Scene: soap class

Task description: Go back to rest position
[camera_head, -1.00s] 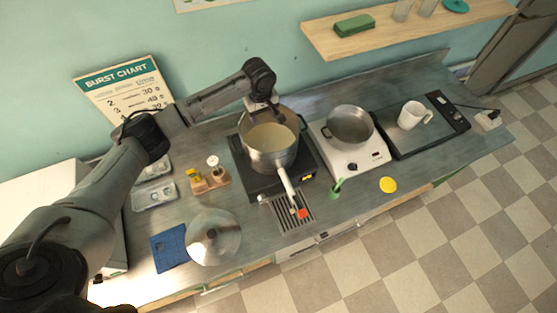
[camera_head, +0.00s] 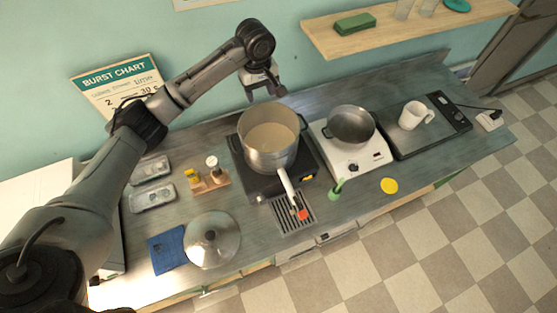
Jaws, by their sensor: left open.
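My left arm comes in from the left and arches over the back of the counter. My left gripper (camera_head: 262,92) points down above the back rim of a large steel pot (camera_head: 268,158). It is open and looks empty, apart from the pot. The pot stands on a black hot plate (camera_head: 305,166) and holds a pale tan liquid. A ladle-like handle with a red tip (camera_head: 303,213) reaches from the pot's front over a slotted grate. My right gripper is not in view.
A small pan (camera_head: 351,125) sits on a white burner to the right, with a white mug (camera_head: 412,116) on a dark scale beyond. A lid (camera_head: 212,240), a blue cloth (camera_head: 167,250) and metal trays (camera_head: 152,196) lie at left. A wall shelf (camera_head: 410,28) juts out at upper right.

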